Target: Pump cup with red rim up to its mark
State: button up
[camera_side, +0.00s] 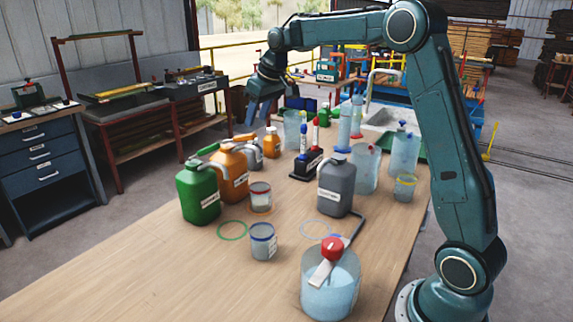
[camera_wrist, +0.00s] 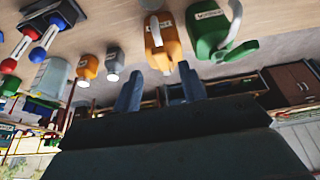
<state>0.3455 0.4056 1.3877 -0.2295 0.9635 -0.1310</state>
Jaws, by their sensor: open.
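The cup with the red rim (camera_side: 260,198) stands upright on the table beside the orange jug, with a white label on its side. Its mark and fill level are too small to read. A clear container of liquid (camera_side: 330,285) at the table's front has a red pump head (camera_side: 332,247) with a pale spout. My gripper (camera_side: 262,100) is raised beyond the table's far left, well away from the cup and this pump. In the wrist view my gripper (camera_wrist: 161,88) has its two blue fingers apart with nothing between them.
A green jug (camera_side: 198,195), orange jug (camera_side: 230,178) and grey jug (camera_side: 335,190) stand around the cup. A blue-rimmed cup (camera_side: 263,243) and yellow-rimmed cup (camera_side: 405,188) stand apart. A green ring (camera_side: 232,238) marks bare table. The front left table is clear.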

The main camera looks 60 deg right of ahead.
aim_at(240, 139)
jog(key=shift+x, duration=3.5)
grip_shut()
